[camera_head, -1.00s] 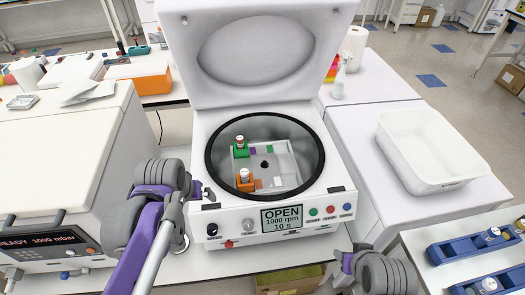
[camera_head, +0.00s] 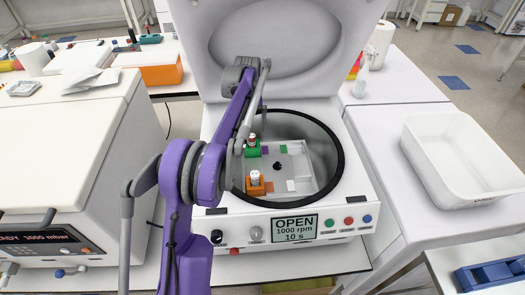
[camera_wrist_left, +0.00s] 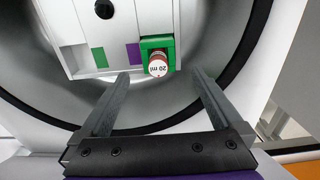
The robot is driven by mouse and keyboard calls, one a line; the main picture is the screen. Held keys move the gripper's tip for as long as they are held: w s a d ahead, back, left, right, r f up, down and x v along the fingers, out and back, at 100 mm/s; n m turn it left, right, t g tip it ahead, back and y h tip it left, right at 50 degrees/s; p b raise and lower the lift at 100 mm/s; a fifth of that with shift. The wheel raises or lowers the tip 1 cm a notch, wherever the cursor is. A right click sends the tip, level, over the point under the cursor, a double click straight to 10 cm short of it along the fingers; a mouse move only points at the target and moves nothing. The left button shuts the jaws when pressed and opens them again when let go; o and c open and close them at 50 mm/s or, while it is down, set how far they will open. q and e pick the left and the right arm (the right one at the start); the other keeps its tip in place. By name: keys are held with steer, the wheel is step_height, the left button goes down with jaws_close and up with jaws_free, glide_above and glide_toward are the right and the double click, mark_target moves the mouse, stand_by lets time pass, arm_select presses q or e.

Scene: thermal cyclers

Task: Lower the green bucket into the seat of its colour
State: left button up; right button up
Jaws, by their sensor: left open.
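The green bucket (camera_head: 252,150) sits at the back left of the rotor plate (camera_head: 297,165) inside the open centrifuge, beside a purple patch (camera_head: 265,150). It holds a tube with a white "20 ml" cap. A green patch (camera_head: 284,149) marks the back right, with no bucket beside it. In the left wrist view the green bucket (camera_wrist_left: 171,46) lies just beyond my open left gripper (camera_wrist_left: 162,78), roughly between the finger lines, not gripped. The purple patch (camera_wrist_left: 134,53) and green patch (camera_wrist_left: 99,57) show left of it. My right gripper is out of view.
An orange bucket (camera_head: 255,187) with a tube stands at the plate's front left, by an orange patch (camera_head: 269,187). The dark bowl rim (camera_head: 341,170) surrounds the plate; the raised lid (camera_head: 290,45) stands behind. A white tub (camera_head: 465,150) is at right.

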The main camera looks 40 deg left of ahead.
mark_target(250, 136)
arm_select(q)
step_height(250, 136, down, 4)
steer(key=shift+s+r, duration=0.1)
steer(key=f, duration=0.6)
steer(key=shift+w+d, duration=0.1)
steer(key=shift+w, duration=0.15)
steer(key=shift+r, duration=0.1)
jaws_close()
